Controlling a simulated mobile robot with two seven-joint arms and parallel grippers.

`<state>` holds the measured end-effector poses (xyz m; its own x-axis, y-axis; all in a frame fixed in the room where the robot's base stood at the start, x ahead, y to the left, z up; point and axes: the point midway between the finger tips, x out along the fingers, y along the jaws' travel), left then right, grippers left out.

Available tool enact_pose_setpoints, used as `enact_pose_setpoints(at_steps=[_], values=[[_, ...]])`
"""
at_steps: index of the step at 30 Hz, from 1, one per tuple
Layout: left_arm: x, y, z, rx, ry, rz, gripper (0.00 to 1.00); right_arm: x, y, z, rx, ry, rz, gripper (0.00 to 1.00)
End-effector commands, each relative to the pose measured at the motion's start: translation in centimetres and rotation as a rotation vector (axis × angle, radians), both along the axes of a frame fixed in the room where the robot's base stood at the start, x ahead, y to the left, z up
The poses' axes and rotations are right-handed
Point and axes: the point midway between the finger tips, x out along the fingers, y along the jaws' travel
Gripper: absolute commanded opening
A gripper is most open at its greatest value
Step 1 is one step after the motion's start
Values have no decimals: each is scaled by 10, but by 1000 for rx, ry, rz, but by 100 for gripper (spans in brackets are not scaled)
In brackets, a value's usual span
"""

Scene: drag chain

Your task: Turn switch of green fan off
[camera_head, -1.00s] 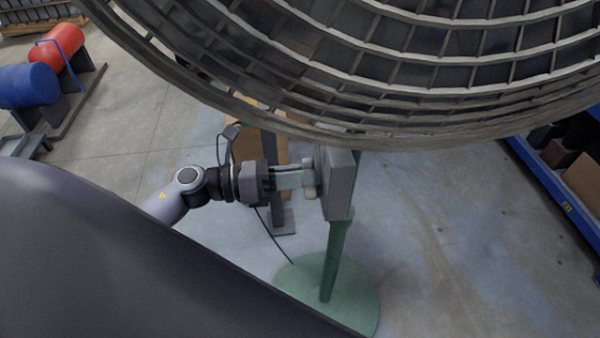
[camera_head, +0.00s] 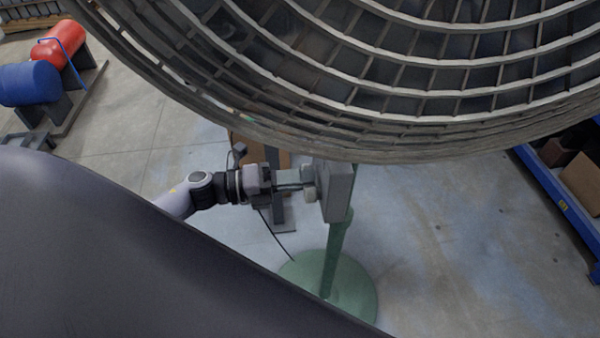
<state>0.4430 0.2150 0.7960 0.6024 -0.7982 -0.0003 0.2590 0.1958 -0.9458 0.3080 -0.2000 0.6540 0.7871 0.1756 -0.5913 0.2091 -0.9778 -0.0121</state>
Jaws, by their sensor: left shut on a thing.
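The fan's large grey cage (camera_head: 400,75) fills the top of the head view. Below it a green pole (camera_head: 334,258) stands on a round green base (camera_head: 350,288). A grey switch box (camera_head: 338,192) is fixed at the top of the pole. A small pale switch knob (camera_head: 309,183) sticks out from the box's left side. My left gripper (camera_head: 301,183) comes in from the left and is shut on the knob. Its fingertips partly cover the knob, so the knob's exact angle cannot be told. My right gripper is not in view.
A red drum (camera_head: 58,45) and a blue drum (camera_head: 28,84) lie on a rack at the upper left. A blue shelf (camera_head: 565,205) with boxes stands at the right. A brown board (camera_head: 240,150) is behind my left wrist. Open floor lies right of the base.

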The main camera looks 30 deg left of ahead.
Motion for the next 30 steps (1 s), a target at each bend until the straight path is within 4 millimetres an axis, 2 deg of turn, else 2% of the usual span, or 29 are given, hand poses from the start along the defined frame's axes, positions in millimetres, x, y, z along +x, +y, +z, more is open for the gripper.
enact_pose_setpoints(at_steps=[13,30], values=[[1,1,-9,-169,227,0,0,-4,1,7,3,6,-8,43],[1,2,-12,-211,281,0,0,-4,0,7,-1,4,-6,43]])
